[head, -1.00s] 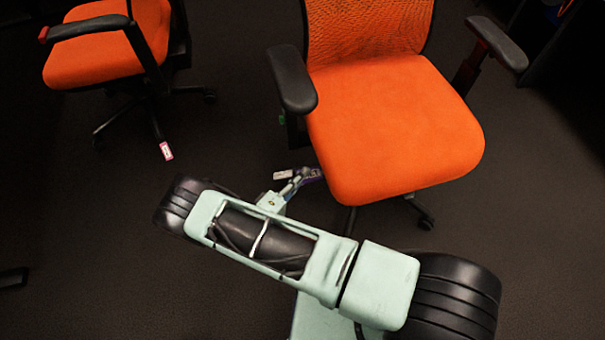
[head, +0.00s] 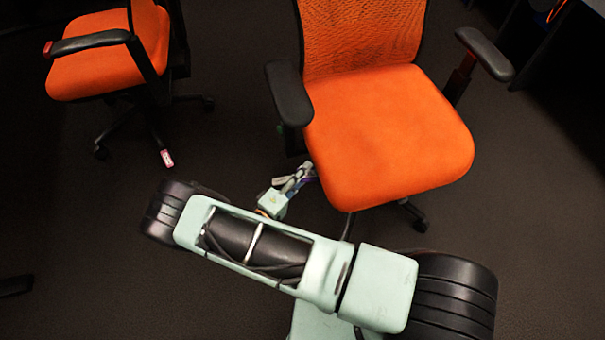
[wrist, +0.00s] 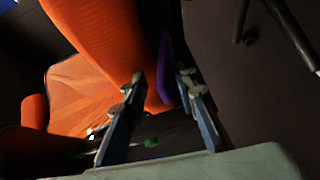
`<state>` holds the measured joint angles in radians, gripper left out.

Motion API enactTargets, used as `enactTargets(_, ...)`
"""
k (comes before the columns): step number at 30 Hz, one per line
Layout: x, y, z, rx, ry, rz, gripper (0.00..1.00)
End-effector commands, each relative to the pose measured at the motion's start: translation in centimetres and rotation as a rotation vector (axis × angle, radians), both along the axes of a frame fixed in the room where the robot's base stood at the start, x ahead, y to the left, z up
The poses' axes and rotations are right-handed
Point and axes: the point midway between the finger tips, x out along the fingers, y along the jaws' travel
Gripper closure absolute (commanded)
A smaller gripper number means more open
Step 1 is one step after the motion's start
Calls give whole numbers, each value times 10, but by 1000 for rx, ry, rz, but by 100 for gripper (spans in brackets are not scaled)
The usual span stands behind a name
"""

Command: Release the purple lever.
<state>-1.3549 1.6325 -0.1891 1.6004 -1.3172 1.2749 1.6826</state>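The purple lever (wrist: 166,68) shows in the wrist view as a flat purple strip beside the orange seat's edge. It lies between my two fingers, closer to the right one, with a gap to the left one. In the head view only a small bit of purple (head: 307,179) shows at my fingertips, under the near left edge of the orange chair seat (head: 385,130). My gripper (wrist: 161,74) is open, its fingers spread to either side of the lever. It also shows in the head view (head: 300,178). I cannot tell whether a finger touches the lever.
A black armrest (head: 289,95) stands above and left of my gripper. A second orange chair (head: 108,65) stands at the back left. A green tab (wrist: 151,142) shows between my fingers in the wrist view.

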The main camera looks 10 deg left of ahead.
Motion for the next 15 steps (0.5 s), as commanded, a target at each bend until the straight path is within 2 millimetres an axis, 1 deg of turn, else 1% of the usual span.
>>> enactTargets(11, -1, 1, -2, 3, 3, 2, 75)
enactTargets(15, -8, 6, -1, 6, 4, 3, 75)
